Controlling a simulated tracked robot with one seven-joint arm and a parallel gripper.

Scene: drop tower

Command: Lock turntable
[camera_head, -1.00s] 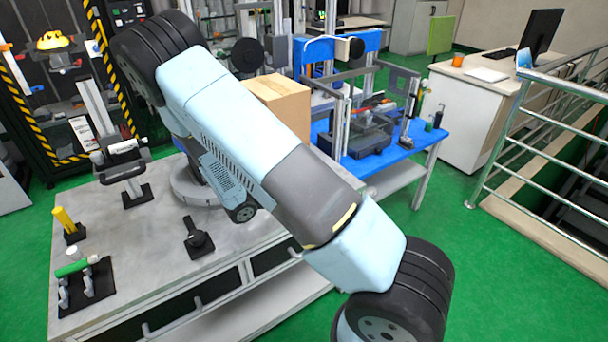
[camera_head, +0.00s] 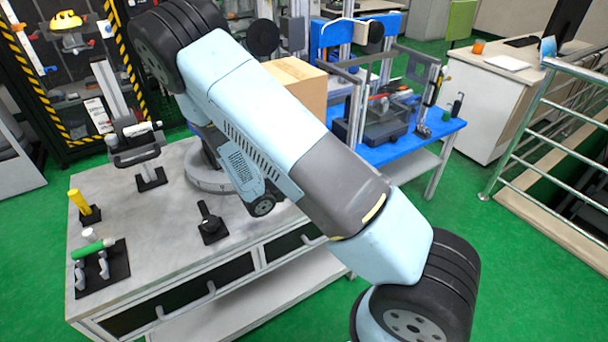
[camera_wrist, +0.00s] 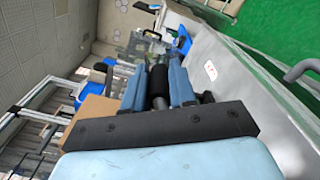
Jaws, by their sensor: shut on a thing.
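The turntable (camera_head: 212,182) appears to be the round grey disc on the grey bench, partly hidden behind my arm in the head view. My gripper (camera_wrist: 158,85) shows in the wrist view, its two blue fingers shut on a dark cylindrical handle (camera_wrist: 158,77). I cannot tell what that handle belongs to. My gripper cannot be made out in the head view, where my arm covers much of the bench. A black knob on a small base (camera_head: 211,226) stands on the bench in front of the turntable, apart from it.
A yellow upright handle (camera_head: 80,202) and a green-handled fixture (camera_head: 95,250) stand at the bench's left end. A black-and-white clamp stand (camera_head: 140,150) is behind them. A cardboard box (camera_head: 300,85) and a blue table (camera_head: 405,148) lie beyond my arm. Metal railing (camera_head: 535,130) is at right.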

